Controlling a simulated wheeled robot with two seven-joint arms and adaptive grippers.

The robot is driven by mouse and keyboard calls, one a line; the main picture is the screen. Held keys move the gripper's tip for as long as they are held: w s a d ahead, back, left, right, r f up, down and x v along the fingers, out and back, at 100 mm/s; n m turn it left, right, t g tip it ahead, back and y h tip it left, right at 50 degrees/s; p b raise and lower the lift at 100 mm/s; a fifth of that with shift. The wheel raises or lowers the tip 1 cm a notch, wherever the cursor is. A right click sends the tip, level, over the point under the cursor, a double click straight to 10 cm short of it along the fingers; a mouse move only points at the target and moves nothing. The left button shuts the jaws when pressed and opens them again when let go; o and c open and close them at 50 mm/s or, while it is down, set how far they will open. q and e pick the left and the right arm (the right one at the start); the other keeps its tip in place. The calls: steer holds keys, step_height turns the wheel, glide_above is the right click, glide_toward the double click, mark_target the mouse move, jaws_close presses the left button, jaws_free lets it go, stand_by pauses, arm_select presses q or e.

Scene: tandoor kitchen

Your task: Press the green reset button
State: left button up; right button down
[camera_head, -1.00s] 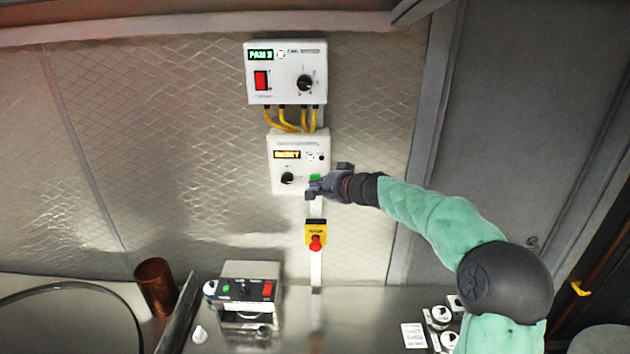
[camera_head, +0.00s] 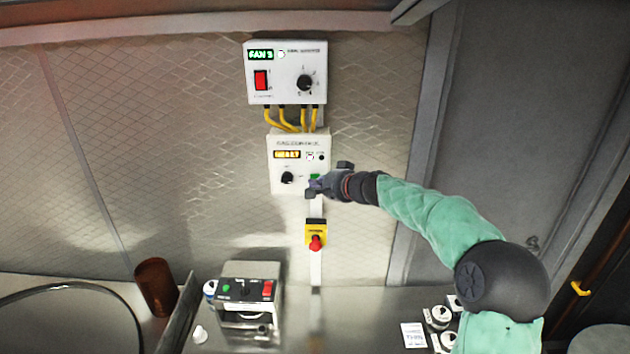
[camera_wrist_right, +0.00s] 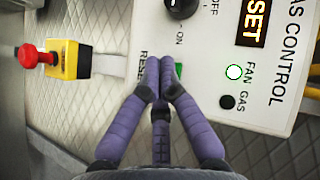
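The green reset button (camera_head: 314,177) is on the lower right of the white gas control box (camera_head: 282,188) on the wall. It also shows in the wrist view (camera_wrist_right: 178,70), partly hidden behind my fingertips, beside the word RESET. My right gripper (camera_head: 315,187) is in front of the button. In the wrist view its purple fingers (camera_wrist_right: 160,77) are together at the tips, with nothing between them. The tips overlap the button's edge; I cannot tell whether they touch it. The box's display (camera_head: 287,155) is lit amber and reads RESET. My left gripper is not in view.
A fan control box (camera_head: 314,62) hangs above, joined by yellow cables. A red emergency button on a yellow box (camera_head: 315,233) is just below. A small appliance (camera_head: 250,290), a copper cup (camera_head: 155,286) and several small round items are on the steel counter.

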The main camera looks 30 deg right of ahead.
steer(key=shift+w+d, duration=0.35)
steer(key=shift+w, duration=0.15)
stand_by(1.1)
steer(key=shift+s+a+b, duration=0.45)
steer(key=shift+s+b, duration=0.15)
steer(key=shift+s, duration=0.1)
steer(key=s+a, duration=0.1)
steer(key=s+b, duration=0.1)
steer(key=s+a+b, duration=0.1)
steer(key=s, duration=0.1)
steer(key=shift+s+a, duration=0.1)
steer(key=shift+a, duration=0.2)
stand_by(1.0)
